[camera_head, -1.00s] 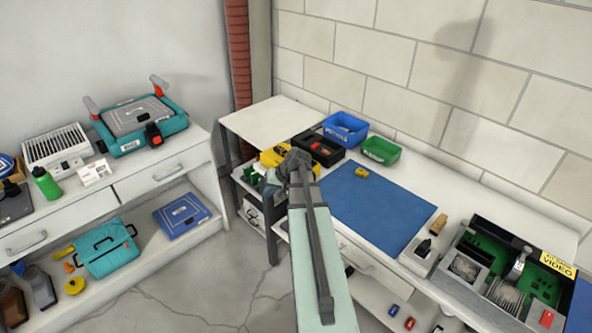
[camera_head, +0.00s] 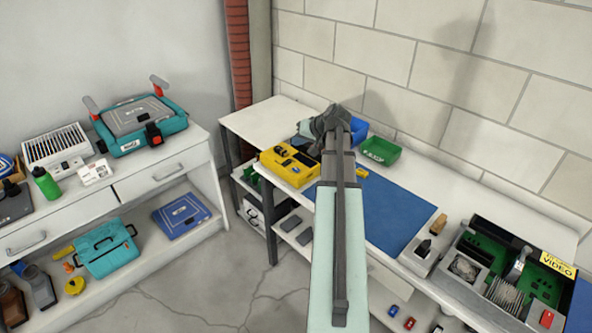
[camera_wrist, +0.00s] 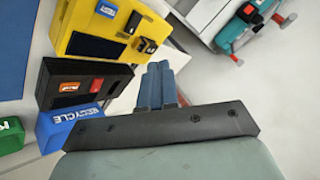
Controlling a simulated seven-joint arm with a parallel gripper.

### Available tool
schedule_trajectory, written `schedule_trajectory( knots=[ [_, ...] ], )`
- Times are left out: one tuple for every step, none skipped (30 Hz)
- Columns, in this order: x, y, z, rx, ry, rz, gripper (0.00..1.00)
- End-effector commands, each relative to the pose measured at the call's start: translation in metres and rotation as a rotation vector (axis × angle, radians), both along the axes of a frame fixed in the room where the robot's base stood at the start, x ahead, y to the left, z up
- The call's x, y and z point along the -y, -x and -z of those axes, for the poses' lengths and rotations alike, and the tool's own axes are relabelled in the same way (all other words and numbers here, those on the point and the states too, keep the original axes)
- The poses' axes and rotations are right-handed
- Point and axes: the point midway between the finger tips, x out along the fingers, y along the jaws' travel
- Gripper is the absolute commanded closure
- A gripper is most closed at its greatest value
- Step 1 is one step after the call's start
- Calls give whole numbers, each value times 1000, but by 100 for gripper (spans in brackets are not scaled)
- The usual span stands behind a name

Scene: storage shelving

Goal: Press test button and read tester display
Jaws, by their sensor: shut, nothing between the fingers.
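The yellow tester (camera_head: 290,166) lies on the workbench left of the blue mat, with dark parts on its upper face. In the wrist view the yellow tester (camera_wrist: 78,42) shows a dark panel, a blue label and black parts. In that view the fingertips appear right of the black bin and just below the tester's lower right corner. In the head view my arm hides the fingertips, so I cannot judge their height or any contact.
A black bin (camera_wrist: 85,84), a blue bin (camera_wrist: 62,128) and a green bin (camera_head: 381,150) stand behind the mat (camera_head: 385,208). An open case with green boards (camera_head: 500,268) is at the right. The left bench carries a teal case (camera_head: 130,143).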

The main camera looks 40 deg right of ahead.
Motion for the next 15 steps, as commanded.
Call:
schedule_trajectory(
  knots=[
    [0, 0, 0, 0, 0, 0, 100],
    [0, 0, 0, 0, 0, 0, 100],
    [0, 0, 0, 0, 0, 0, 100],
    [0, 0, 1, -1, 0, -1, 100],
    [0, 0, 1, -1, 0, -1, 100],
    [0, 0, 2, -1, 0, -1, 100],
    [0, 0, 3, -1, -1, 0, 100],
    [0, 0, 5, -2, -2, 0, 100],
    [0, 0, 7, -2, -2, 0, 100],
    [0, 0, 10, -2, -2, 0, 100],
    [0, 0, 12, -2, -2, 0, 100],
    [0, 0, 16, -2, -2, 0, 100],
    [0, 0, 19, -2, -2, 1, 100],
    [0, 0, 23, -2, -2, 1, 100],
    [0, 0, 28, -2, -2, 1, 100]
  ],
)
